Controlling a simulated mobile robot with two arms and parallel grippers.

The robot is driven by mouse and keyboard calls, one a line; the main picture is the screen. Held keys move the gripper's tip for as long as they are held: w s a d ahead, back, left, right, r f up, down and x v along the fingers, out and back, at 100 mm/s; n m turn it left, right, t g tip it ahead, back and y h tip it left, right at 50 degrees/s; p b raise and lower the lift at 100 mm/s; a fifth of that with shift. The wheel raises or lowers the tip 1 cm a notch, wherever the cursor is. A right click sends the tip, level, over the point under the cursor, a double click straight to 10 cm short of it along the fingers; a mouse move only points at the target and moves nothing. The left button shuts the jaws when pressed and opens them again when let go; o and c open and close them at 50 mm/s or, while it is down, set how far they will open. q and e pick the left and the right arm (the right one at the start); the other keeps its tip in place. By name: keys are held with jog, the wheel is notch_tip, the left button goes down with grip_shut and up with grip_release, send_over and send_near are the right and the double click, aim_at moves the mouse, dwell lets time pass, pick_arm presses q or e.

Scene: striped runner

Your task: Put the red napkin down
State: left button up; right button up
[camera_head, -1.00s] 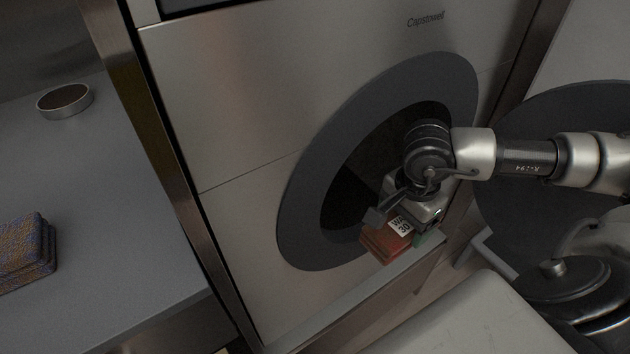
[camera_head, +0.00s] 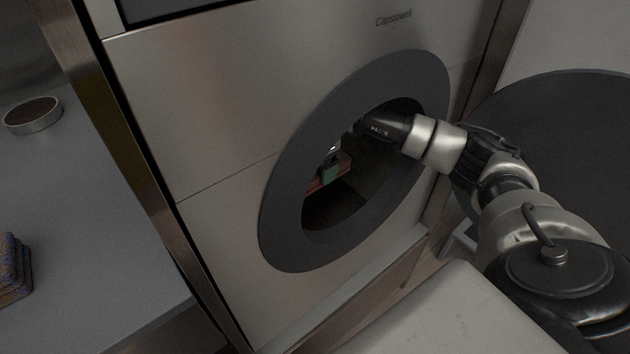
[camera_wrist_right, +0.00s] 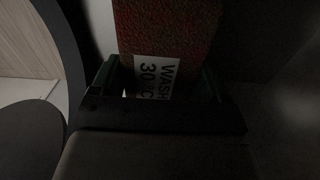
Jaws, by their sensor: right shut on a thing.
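The red napkin (camera_head: 314,186) is inside the round opening of the washing machine (camera_head: 200,110), partly hidden by my gripper and the shadow. In the right wrist view the folded red napkin (camera_wrist_right: 168,28) carries a white label reading "WASH 30°C". My right gripper (camera_head: 330,172) has reached through the opening, and its fingers, also in the right wrist view (camera_wrist_right: 162,78), are shut on the napkin from both sides. I cannot tell whether the napkin touches the drum. My left gripper is not in view.
The open round door (camera_head: 570,115) stands at the right. On the grey counter (camera_head: 95,230) at the left are a patterned folded cloth (camera_head: 12,270) and a round metal dish (camera_head: 33,115).

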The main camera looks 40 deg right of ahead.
aim_at(315, 194)
notch_tip(315, 194, down, 2)
jog(key=shift+s+f, duration=0.1)
jog(key=shift+f, duration=0.05)
notch_tip(315, 194, down, 3)
jog(key=shift+f+b, duration=0.15)
jog(key=shift+b, duration=0.2)
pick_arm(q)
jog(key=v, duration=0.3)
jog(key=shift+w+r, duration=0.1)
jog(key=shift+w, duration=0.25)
pick_arm(e)
jog(key=shift+w, duration=0.2)
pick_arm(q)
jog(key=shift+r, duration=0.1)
pick_arm(e)
jog(key=shift+f, duration=0.1)
jog(key=o, duration=0.9)
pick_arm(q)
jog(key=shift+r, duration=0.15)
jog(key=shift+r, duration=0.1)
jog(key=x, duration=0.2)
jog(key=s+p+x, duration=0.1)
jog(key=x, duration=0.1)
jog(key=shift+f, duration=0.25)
pick_arm(e)
notch_tip(315, 194, up, 8)
jog(key=shift+f, duration=0.1)
